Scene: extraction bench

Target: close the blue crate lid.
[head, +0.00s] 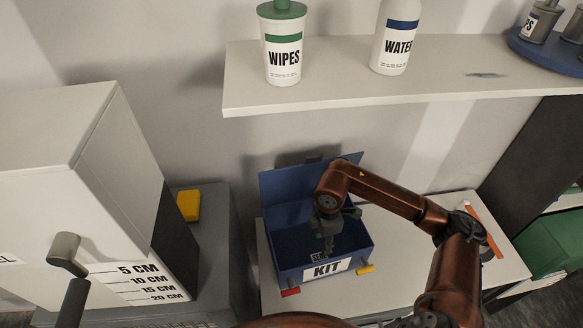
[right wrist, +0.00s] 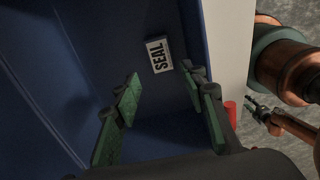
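The blue crate (head: 350,265) with a KIT label sits on a pale counter. Its lid (head: 284,187) stands raised at the back, partly hidden by my right arm. My right gripper (head: 328,240) reaches down over the crate's inside. In the right wrist view its green-padded fingers (right wrist: 165,112) are spread apart with nothing between them.
A shelf (head: 400,95) above holds a wipes tub (head: 283,55) and a water bottle (head: 396,45). A white cabinet (head: 60,130) stands left. Red (head: 290,292) and yellow (head: 366,268) pieces lie at the crate's front. An orange stick (head: 490,240) lies right.

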